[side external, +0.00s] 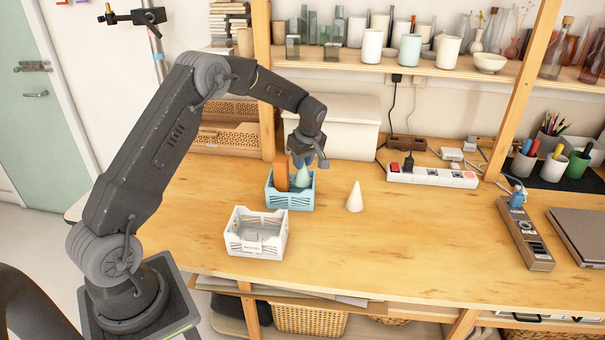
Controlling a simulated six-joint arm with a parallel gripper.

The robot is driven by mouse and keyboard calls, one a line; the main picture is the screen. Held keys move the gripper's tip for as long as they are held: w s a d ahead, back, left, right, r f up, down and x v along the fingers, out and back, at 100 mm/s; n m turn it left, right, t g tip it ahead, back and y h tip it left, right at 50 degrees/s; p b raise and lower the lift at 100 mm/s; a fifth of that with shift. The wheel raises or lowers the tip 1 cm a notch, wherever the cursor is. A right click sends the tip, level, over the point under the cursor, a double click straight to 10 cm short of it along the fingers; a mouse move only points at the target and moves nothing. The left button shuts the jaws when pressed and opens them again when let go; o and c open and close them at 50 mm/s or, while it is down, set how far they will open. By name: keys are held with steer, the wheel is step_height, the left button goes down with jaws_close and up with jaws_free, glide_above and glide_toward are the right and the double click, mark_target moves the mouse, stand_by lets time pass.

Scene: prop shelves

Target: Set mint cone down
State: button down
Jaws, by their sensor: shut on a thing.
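The mint cone (303,178) is in the blue crate (290,201), or just above its floor; its base is hidden by the crate's front wall. My gripper (308,162) reaches down over the crate and is shut on the cone's upper part. The cone looks upright. An orange piece (282,174) stands in the same crate, just left of the cone. I cannot tell whether the cone touches the crate floor.
A white crate (256,244) sits in front of the blue one and looks empty of tall things. A white cone (355,198) stands on the table to the right. A power strip (431,176) lies behind it. The wooden table (420,235) is clear at centre right.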

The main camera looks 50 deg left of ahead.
step_height(320, 180, up, 11)
steer(key=s+d, duration=0.2)
steer(key=s, duration=2.4)
glide_toward(270, 217)
step_height(270, 217, down, 2)
steer(key=s, duration=0.2)
steer(key=shift+n, duration=0.3)
steer(key=shift+w+d+f, duration=0.1)
steer(key=shift+d+f, duration=0.1)
steer(key=shift+f, duration=0.8)
steer(key=shift+d+f, duration=0.2)
steer(key=shift+f, duration=0.8)
steer(key=shift+f, duration=0.1)
